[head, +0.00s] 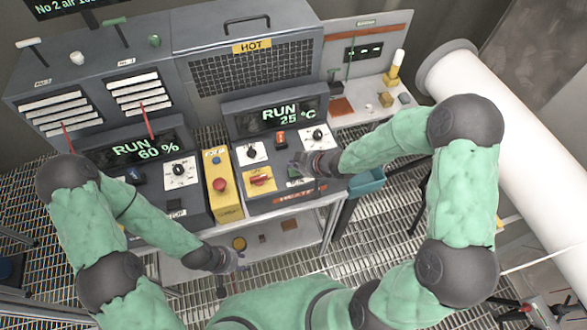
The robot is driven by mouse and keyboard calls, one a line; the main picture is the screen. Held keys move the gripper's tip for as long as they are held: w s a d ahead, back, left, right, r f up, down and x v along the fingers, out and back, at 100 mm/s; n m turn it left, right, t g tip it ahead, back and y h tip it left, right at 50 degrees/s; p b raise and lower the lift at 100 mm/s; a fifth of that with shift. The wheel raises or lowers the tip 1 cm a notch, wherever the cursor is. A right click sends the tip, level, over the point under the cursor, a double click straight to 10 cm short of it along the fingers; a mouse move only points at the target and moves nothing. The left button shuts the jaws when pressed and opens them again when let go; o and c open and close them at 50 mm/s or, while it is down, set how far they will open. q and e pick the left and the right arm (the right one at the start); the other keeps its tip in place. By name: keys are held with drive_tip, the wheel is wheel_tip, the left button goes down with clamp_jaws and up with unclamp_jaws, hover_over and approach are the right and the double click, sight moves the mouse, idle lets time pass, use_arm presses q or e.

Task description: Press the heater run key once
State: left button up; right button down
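The heater panel (262,203), marked HEATER along its front edge, is at the middle of the head view. Its display (277,116) reads RUN 25 °C. A small green key (293,172) shows at the right part of this panel, partly hidden beside my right gripper. My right gripper (303,165) is low over the panel at that key; I cannot tell whether it touches it or how its fingers stand. My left gripper (238,262) is in front of and below the panels, away from the keys; its fingers are too small to read.
On the heater panel are two white dials, a red switch (280,138) and a red handle on yellow (260,181). A yellow box with a red stop button (220,186) stands left. The left unit's display (137,150) reads RUN 60 %. A white pipe (520,150) runs at right.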

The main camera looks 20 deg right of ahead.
drive_tip(key=shift+r+p, duration=0.9)
drive_tip(key=shift+r, duration=0.35)
use_arm(q)
wheel_tip(320, 180, up, 2)
drive_tip(key=shift+r, duration=0.15)
use_arm(e)
drive_tip(key=shift+f, duration=0.1)
use_arm(q)
drive_tip(key=shift+s, duration=0.1)
